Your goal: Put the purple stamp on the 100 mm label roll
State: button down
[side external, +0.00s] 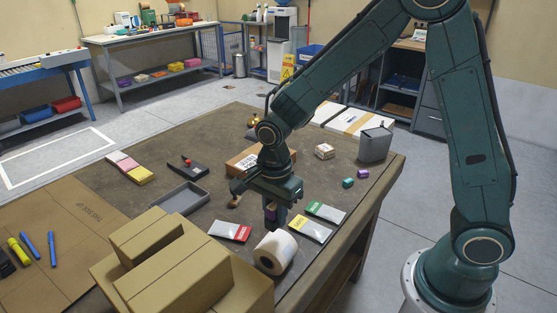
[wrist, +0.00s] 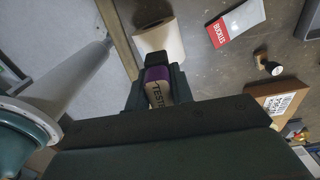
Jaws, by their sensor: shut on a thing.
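The purple stamp (wrist: 157,74) has a tan face with dark lettering, partly readable as "TEST". My gripper (wrist: 156,92) is shut on it, one finger on each side. In the side view my gripper (side external: 270,208) points down and the stamp (side external: 270,214) shows only as a small dark purple part between the fingers. The white label roll (side external: 275,252) lies on its side on the table, just in front of my gripper. It also shows in the wrist view (wrist: 162,40), just beyond the stamp. I see a gap between stamp and roll in the side view; the height is unclear.
Red (side external: 230,231), yellow (side external: 310,229) and green (side external: 326,212) packets lie around the roll. Cardboard boxes (side external: 172,265) stand close to its left. A grey tray (side external: 181,199), small teal (side external: 348,183) and purple (side external: 362,174) blocks and a grey bin (side external: 375,145) are farther off.

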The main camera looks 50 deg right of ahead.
aim_at(275, 204)
jog(key=shift+f, duration=2.45)
jog(key=shift+f, duration=0.1)
jog(key=c, duration=1.2)
grip_release()
notch_tip(275, 204, up, 12)
jog(key=shift+r, duration=0.1)
jog(key=shift+r, duration=0.1)
